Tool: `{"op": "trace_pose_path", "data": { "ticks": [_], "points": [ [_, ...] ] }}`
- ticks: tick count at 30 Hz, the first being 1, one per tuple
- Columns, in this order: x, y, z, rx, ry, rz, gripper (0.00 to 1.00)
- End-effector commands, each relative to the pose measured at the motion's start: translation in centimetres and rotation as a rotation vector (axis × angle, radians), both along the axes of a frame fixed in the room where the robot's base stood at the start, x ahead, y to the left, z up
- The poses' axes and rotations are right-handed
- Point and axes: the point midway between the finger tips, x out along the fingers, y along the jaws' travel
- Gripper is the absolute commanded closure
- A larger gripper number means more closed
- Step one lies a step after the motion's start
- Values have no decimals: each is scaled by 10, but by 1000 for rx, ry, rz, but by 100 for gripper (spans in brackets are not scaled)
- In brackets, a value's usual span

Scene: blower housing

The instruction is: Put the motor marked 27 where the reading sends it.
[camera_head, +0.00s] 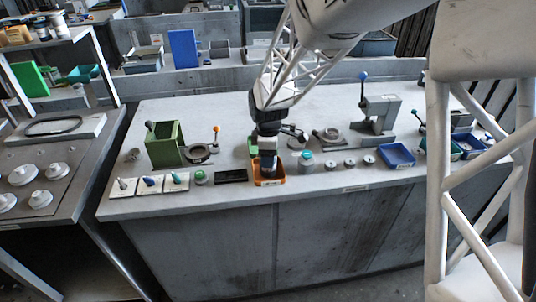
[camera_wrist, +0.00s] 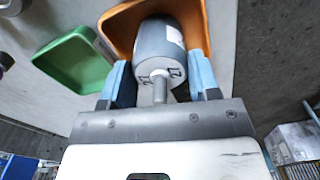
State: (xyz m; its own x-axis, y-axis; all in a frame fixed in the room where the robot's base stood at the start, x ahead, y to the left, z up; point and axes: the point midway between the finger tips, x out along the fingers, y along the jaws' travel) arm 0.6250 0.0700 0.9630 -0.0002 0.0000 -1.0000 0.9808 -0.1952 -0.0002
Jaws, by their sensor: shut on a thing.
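My gripper (camera_head: 267,160) points down at the orange tray (camera_head: 262,182) near the front of the bench. In the wrist view my gripper (camera_wrist: 160,85) has its blue-padded fingers shut on a grey cylindrical motor (camera_wrist: 162,50). The motor's shaft points toward the wrist camera, and a pale label shows on its side; I cannot read a number there. The motor is in or just above the orange tray (camera_wrist: 122,28); I cannot tell whether it touches the bottom. A dark display panel (camera_head: 231,177) lies left of the orange tray; no reading is legible.
A green tray (camera_wrist: 72,62) lies close beside the orange one. A blue tray (camera_head: 397,156) stands to the right, past several small round parts. A green block-like fixture (camera_head: 165,147) and a grey press with a blue-knobbed lever (camera_head: 378,118) stand on the bench. Its back left is clear.

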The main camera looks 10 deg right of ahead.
Motion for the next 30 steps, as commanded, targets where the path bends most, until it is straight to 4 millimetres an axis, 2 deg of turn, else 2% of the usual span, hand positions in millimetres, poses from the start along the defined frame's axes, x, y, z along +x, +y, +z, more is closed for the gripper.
{"op": "trace_pose_path", "data": {
  "ticks": [1, 2, 6, 20, 26, 30],
  "points": [
    [0, 0, -1, 0, 0, 0, 84],
    [0, 0, -1, 0, 0, 0, 39],
    [0, 0, -1, 0, 0, 0, 19],
    [0, 0, 5, 0, -1, 0, 19],
    [0, 0, 23, 0, -1, 0, 19],
    [1, 0, 43, 0, -3, 0, 19]
  ]
}}
